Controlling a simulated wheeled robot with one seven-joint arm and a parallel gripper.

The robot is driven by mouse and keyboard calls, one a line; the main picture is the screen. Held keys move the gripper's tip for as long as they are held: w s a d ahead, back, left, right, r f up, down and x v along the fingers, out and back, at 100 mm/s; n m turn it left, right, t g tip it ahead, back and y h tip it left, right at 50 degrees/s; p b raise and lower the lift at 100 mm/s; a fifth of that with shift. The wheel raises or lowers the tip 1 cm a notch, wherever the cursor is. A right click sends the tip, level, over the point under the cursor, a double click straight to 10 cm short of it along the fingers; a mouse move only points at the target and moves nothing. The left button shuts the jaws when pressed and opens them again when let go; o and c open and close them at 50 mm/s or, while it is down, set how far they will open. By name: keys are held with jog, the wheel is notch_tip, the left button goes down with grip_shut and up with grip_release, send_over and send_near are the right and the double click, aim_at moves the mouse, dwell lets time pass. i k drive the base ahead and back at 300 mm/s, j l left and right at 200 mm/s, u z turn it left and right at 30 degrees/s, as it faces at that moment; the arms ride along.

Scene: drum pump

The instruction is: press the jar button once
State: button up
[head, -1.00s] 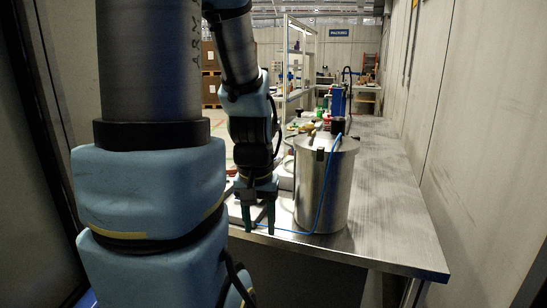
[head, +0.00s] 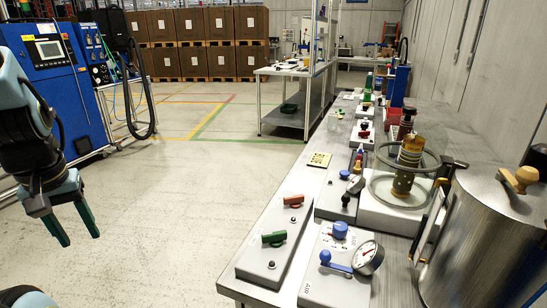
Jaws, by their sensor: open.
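My gripper (head: 80,238) hangs at the left of the head view, over the floor. Its two green fingers point down, apart and empty. It is well away from the bench (head: 262,292). A box with a green lever (head: 274,238) has a small black button (head: 272,264). I cannot tell from the picture which button is the jar's. A clear glass vessel (head: 381,153) stands on a white base right of them, around a brown stacked piece (head: 404,180).
A box with a blue-knobbed lever and round gauge (head: 368,257) sits at the bench's near end. A large metal pot (head: 470,245) stands at the right. A blue cabinet (head: 58,90) stands at the back left. Floor between gripper and bench is clear.

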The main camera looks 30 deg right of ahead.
aim_at(344, 173)
jog(key=i+j+u, duration=0.2)
jog(key=i, duration=0.15)
jog(key=i+u, duration=0.2)
jog(key=i, duration=0.15)
jog(key=i+z, duration=0.4)
jog(key=i+j+z, duration=0.15)
jog(key=i+z, duration=0.25)
jog(key=i, duration=0.2)
jog(key=i+l+z, duration=0.1)
jog(key=i+z, duration=0.3)
jog(key=i+l+z, duration=0.1)
jog(key=z, duration=0.35)
jog(key=i+j+z, duration=0.1)
jog(key=i+z, duration=0.3)
jog(key=i+j+z, duration=0.15)
jog(key=z, duration=0.25)
jog(key=i+j+z, duration=0.25)
jog(key=z, duration=0.2)
jog(key=i, duration=0.05)
